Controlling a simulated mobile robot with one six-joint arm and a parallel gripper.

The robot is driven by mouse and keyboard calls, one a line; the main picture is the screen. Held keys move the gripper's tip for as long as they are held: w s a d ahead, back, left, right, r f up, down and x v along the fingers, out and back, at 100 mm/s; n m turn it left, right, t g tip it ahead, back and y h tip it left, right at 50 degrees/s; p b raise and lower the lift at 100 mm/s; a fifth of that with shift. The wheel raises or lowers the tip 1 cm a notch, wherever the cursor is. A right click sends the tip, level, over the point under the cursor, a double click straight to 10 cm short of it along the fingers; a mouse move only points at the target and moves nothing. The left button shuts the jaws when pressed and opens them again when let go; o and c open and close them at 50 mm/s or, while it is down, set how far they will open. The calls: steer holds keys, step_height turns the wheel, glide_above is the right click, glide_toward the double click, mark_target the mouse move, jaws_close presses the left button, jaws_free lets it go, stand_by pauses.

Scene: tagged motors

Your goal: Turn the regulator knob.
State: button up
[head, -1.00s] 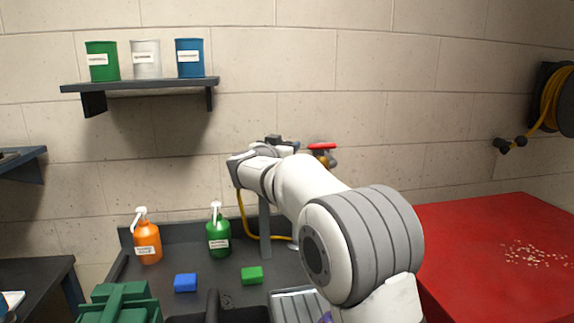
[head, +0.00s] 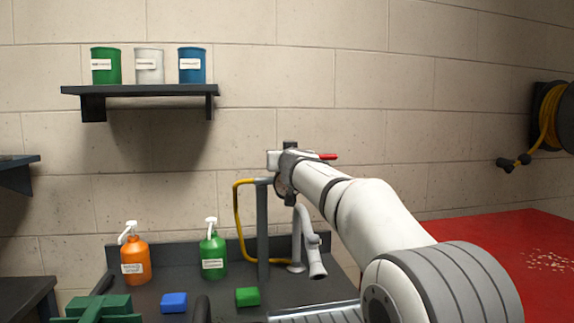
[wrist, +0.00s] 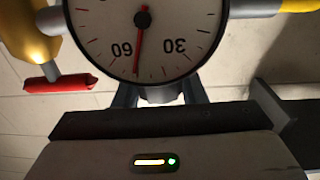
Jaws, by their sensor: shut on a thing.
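A round white gauge (wrist: 100,20) fills the top of the wrist view, upside down. Its red needle points down the picture, between the 60 and the 30, nearer the 60. My gripper (wrist: 160,98) is just below the gauge, with a grey finger on each side of a pale grey part, likely the regulator knob (wrist: 160,94). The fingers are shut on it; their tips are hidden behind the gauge. In the head view my gripper (head: 288,162) is at the top of the grey post (head: 263,235), and my wrist hides the knob.
A red valve handle (wrist: 60,84) is close beside the gauge. A yellow hose (head: 238,215) loops left of the post. An orange bottle (head: 135,262), a green bottle (head: 213,257), a blue block (head: 174,302) and a green block (head: 247,297) stand on the bench below.

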steer(key=y+p, duration=0.1)
steer(key=n+y+p, duration=0.1)
steer(key=n+g+y+p, duration=0.1)
steer(key=p, duration=0.1)
steer(key=shift+w+d+r, duration=0.1)
steer(key=shift+r, duration=0.15)
steer(key=n+y+p, duration=0.1)
steer(key=y+p, duration=0.1)
steer(key=p, duration=0.1)
steer(key=n+g+y+p, duration=0.1)
steer(key=p, duration=0.3)
steer(key=shift+r+n+g+y, duration=0.15)
steer(key=shift+n+g+y, duration=0.15)
steer(key=shift+y, duration=0.1)
steer(key=y+p, duration=0.1)
steer(key=p, duration=0.1)
steer(key=n+g+y+p, duration=0.1)
steer(key=p, duration=0.2)
steer(key=shift+f+n, duration=0.2)
steer(key=shift+n, duration=0.1)
steer(key=shift+g+p, duration=0.4)
steer(key=shift+f+n+g+y+p, duration=0.3)
steer(key=shift+n+y+p, duration=0.2)
steer(key=shift+y, duration=0.1)
steer(key=o, duration=1)
steer(key=shift+c, duration=0.2)
steer(key=b+v, duration=0.1)
steer(key=v, duration=0.6)
steer(key=shift+s+d, duration=0.2)
steer(key=shift+s, duration=0.2)
